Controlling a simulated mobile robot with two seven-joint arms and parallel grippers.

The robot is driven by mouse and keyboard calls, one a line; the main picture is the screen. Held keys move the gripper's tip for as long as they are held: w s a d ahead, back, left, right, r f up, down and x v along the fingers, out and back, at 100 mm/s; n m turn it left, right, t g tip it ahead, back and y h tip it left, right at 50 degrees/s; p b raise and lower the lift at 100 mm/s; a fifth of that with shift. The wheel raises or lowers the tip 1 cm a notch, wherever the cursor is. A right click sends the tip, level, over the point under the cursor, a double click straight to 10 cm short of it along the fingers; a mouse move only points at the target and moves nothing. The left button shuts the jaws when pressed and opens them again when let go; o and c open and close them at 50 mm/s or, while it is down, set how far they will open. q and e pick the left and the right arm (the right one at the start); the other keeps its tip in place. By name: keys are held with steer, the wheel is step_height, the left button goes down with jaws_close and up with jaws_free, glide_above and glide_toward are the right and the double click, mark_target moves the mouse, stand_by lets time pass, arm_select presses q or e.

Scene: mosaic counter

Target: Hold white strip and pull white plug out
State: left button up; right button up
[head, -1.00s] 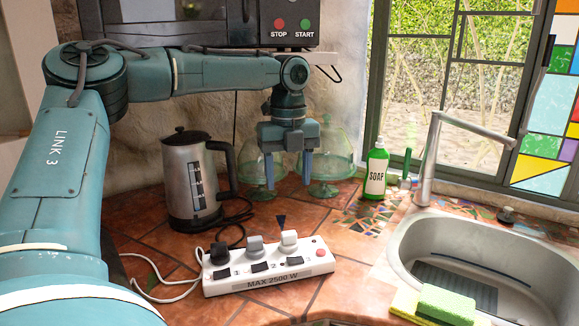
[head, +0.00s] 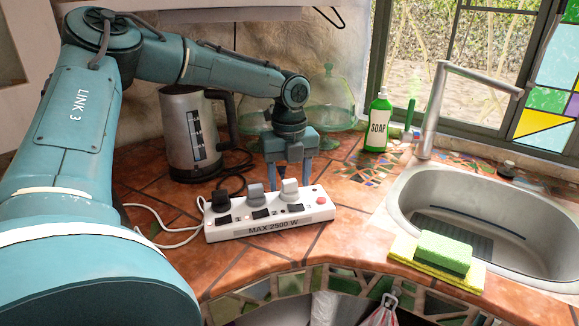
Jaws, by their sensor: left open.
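The white power strip (head: 275,229) lies on the tiled counter, marked MAX 2500 W. It holds a black plug (head: 220,200) at its left, a grey plug (head: 256,193) in the middle and the white plug (head: 290,190) toward its right, all seated. A red button sits at its right end. My left gripper (head: 289,184) is open, fingers pointing down, just behind the white plug. The plug and strip partly hide its fingertips, so I cannot tell whether they touch the plug. My right gripper is not in view.
A kettle (head: 187,135) stands behind the strip at left, with its black cord near. Glass domes (head: 333,95) stand at the back. A soap bottle (head: 377,124), sink (head: 408,208) and sponge (head: 445,250) are at right. White cable runs left.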

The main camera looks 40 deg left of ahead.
mark_target(289, 181)
arm_select(q)
steer(key=c, duration=1)
steer(key=o, duration=1)
step_height(289, 181, up, 13)
steer(key=p, duration=0.1)
steer(key=shift+r, duration=0.1)
